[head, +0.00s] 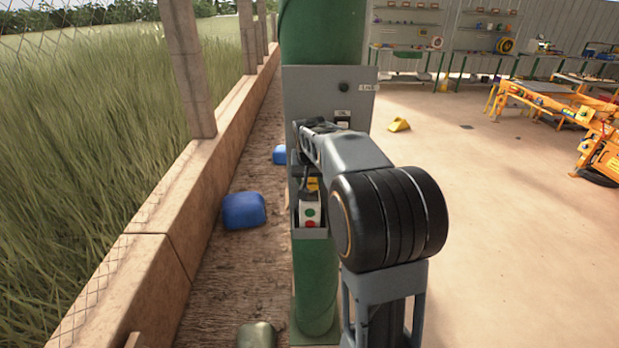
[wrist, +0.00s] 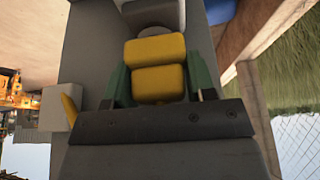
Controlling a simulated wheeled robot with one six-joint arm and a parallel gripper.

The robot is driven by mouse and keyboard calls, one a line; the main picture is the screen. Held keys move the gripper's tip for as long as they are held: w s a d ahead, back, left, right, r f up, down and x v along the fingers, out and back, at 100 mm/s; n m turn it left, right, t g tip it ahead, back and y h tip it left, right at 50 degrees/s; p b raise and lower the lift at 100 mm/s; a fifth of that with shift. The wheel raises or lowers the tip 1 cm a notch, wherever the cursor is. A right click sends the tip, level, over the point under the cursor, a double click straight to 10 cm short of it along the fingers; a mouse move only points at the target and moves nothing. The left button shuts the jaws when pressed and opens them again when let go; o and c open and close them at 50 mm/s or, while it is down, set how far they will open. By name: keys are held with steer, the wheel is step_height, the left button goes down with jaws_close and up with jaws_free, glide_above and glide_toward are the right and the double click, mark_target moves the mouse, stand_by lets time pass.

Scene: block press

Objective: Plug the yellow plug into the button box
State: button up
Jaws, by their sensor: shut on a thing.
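The yellow plug (wrist: 158,68) sits between the two green finger pads of my gripper (wrist: 160,85) in the wrist view, and the gripper is shut on it. In the head view, a little of the plug (head: 313,184) shows just above the button box (head: 309,212). The box is white with a red and a green button and sits in a grey holder on the green column. My wrist hides most of the fingers in the head view. I cannot tell whether the plug touches the box or is in it.
A grey panel (head: 359,102) is fixed to the green column (head: 316,275) behind my arm. Blue objects (head: 244,210) lie on the ground to the left, beside a low wall and fence. A yellow wedge (head: 400,125) lies on the open floor to the right.

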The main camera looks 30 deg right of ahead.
steer(key=shift+f+b, duration=0.55)
steer(key=shift+f, duration=0.1)
steer(key=o, duration=0.9)
steer(key=shift+o, duration=0.2)
steer(key=shift+r, duration=0.1)
steer(key=b+v, duration=0.1)
steer(key=v, duration=1.2)
steer(key=shift+r, duration=0.4)
steer(key=shift+s+a, duration=0.1)
steer(key=s+a+f+n+y, duration=0.1)
steer(key=s+a+f+n, duration=0.1)
steer(key=s+a+f, duration=0.3)
steer(key=s+a+f+n+y, duration=0.1)
steer(key=s+a+f+n, duration=0.2)
steer(key=s+a+f, duration=0.3)
steer(key=s+f, duration=0.5)
steer(key=s, duration=0.2)
steer(key=shift+s+a, duration=0.25)
steer(key=shift+s, duration=0.05)
